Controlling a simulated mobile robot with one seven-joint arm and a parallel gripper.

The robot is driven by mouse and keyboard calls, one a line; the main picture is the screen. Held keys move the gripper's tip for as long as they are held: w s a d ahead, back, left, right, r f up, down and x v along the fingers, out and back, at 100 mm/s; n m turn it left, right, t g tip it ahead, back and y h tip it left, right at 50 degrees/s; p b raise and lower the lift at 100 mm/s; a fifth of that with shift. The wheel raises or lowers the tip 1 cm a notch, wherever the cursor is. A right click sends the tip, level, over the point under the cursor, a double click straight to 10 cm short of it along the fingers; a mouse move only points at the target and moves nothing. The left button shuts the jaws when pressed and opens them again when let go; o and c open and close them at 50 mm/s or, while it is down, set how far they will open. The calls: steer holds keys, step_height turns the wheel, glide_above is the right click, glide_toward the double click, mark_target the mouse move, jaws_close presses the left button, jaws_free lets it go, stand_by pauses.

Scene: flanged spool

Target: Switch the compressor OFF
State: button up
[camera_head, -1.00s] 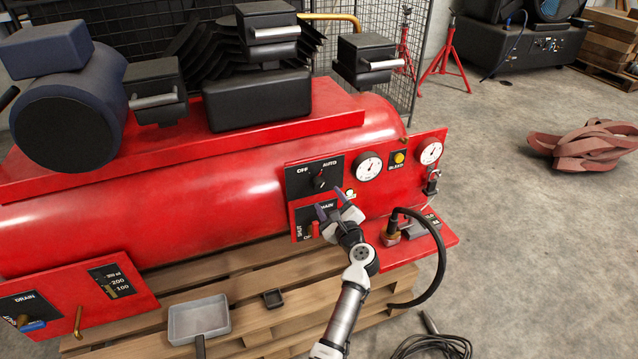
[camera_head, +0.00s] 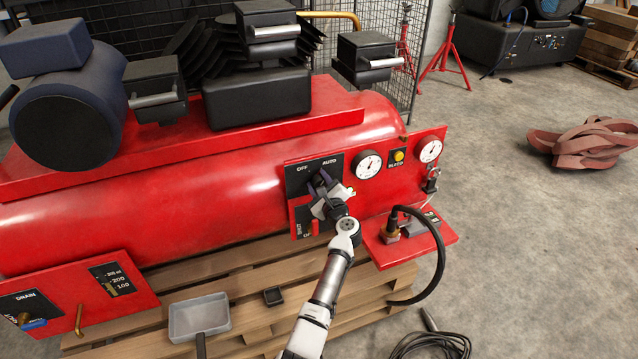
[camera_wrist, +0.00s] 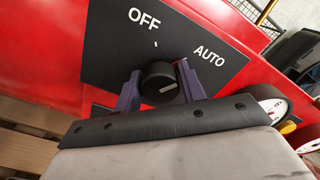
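The red compressor (camera_head: 220,205) has a black OFF/AUTO panel (camera_head: 298,180); the panel also shows in the wrist view (camera_wrist: 110,50), with OFF at upper left and AUTO at right. Its round black knob (camera_wrist: 157,78) carries a short pale mark on its face; I cannot tell for certain which label it points to. My gripper (camera_head: 322,184) is at the panel. Its purple fingers (camera_wrist: 160,92) stand apart, one on each side of the knob, close to it. I cannot tell whether they touch it. In the head view the gripper mostly hides the knob.
A lower panel with a small lever (camera_head: 303,220) sits just under the gripper. Gauges (camera_head: 368,165) and a yellow bleed button (camera_head: 398,156) are to the right. A black hose (camera_head: 440,255) loops from a red shelf (camera_head: 435,243). A wooden pallet (camera_head: 255,315) lies below.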

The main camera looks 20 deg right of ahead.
steer(key=c, duration=0.6)
steer(key=shift+o, duration=0.2)
steer(key=shift+f+b, duration=0.1)
steer(key=shift+b, duration=0.25)
steer(key=n+b, duration=0.3)
steer(key=b, duration=0.1)
steer(key=shift+f+n, duration=0.2)
steer(key=shift+n, duration=0.2)
steer(key=n+b, duration=0.6)
steer(key=shift+r+n+b, duration=0.2)
steer(key=shift+n+b, duration=1.7)
steer(key=shift+n, duration=0.1)
